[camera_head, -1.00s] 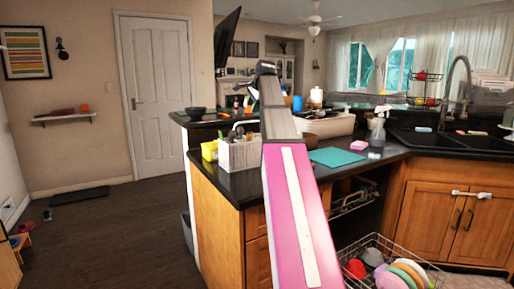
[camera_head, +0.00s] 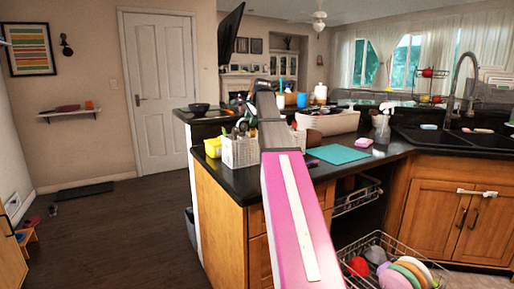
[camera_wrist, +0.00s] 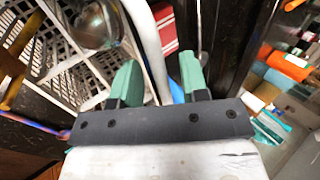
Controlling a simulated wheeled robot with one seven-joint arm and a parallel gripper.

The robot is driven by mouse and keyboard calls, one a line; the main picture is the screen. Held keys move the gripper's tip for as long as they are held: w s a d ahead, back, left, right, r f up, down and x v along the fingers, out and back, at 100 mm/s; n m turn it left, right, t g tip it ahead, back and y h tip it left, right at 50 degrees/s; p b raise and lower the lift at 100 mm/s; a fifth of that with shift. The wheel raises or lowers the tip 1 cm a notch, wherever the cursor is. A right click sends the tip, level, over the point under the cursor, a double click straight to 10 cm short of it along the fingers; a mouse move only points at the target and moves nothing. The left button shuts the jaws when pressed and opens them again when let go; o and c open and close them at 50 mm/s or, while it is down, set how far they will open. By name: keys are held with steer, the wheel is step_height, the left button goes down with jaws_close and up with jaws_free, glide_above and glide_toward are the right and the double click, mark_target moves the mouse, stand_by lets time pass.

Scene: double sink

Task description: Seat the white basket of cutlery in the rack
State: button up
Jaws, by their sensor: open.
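The white lattice basket (camera_head: 240,153) stands on the black counter near its left corner, with dark utensil handles rising from it. It fills the upper left of the wrist view (camera_wrist: 45,70), with a shiny round metal utensil (camera_wrist: 97,25) in it. My gripper (camera_wrist: 158,75) is open, its two teal fingers apart beside the basket. A white curved strip passes between the fingers; I cannot tell whether it is the basket's rim or handle. In the head view my pink arm hides the fingers. The wire lower rack (camera_head: 361,242) is pulled out low at the right, holding bowls and plates.
A yellow container (camera_head: 212,147) is left of the basket. A white bin (camera_head: 328,121), a teal mat (camera_head: 338,154) and a spray bottle (camera_head: 382,125) are to the right. An upper rack (camera_head: 355,198) sits under the counter. The floor at left is mostly clear.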

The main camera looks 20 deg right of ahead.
steer(key=shift+w+f, duration=0.2)
jaws_close()
